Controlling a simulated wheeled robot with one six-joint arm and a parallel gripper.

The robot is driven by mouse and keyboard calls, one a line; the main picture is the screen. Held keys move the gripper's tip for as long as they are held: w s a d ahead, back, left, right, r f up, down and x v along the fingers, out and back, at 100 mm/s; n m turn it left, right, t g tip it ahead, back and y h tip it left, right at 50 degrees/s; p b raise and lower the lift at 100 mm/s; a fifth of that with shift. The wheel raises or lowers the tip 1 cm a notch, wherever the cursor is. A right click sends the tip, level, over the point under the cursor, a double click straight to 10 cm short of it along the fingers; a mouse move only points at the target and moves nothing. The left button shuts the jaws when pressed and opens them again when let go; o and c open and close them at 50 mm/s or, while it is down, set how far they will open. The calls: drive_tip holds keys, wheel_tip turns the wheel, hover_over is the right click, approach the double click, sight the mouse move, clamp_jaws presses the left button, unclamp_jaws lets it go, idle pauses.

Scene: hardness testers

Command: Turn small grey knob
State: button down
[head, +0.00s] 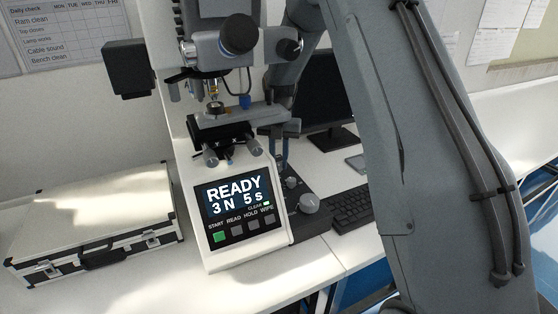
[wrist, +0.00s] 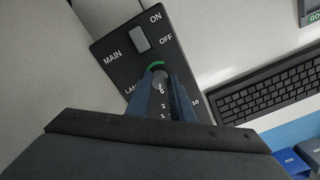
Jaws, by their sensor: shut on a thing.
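The small grey knob (wrist: 159,79) stands on the dark control panel (wrist: 112,68), between the two blue fingertips of my gripper (wrist: 160,84) in the wrist view. The fingers are shut on its sides. A green arc runs above the knob, and white scale numbers show below it, partly covered by the fingers. In the head view my gripper (head: 279,160) points down at the dark panel (head: 313,222) beside the tester; its fingertips are small there, and the grip on the knob is hard to make out.
A grey MAIN rocker switch (wrist: 139,39) is close above the knob. A larger pale knob (head: 309,203) is nearer on the panel. The tester's display (head: 233,196) reads READY, 3 N, 5 s. A keyboard (head: 352,208) lies right; a case (head: 95,232) stands left.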

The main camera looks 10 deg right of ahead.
sight(279, 163)
drive_tip(key=shift+n, duration=0.5)
drive_tip(key=c, duration=1.6)
unclamp_jaws()
drive_tip(key=shift+o, duration=0.2)
drive_tip(key=shift+r+b, duration=0.95)
drive_tip(key=shift+r, duration=3)
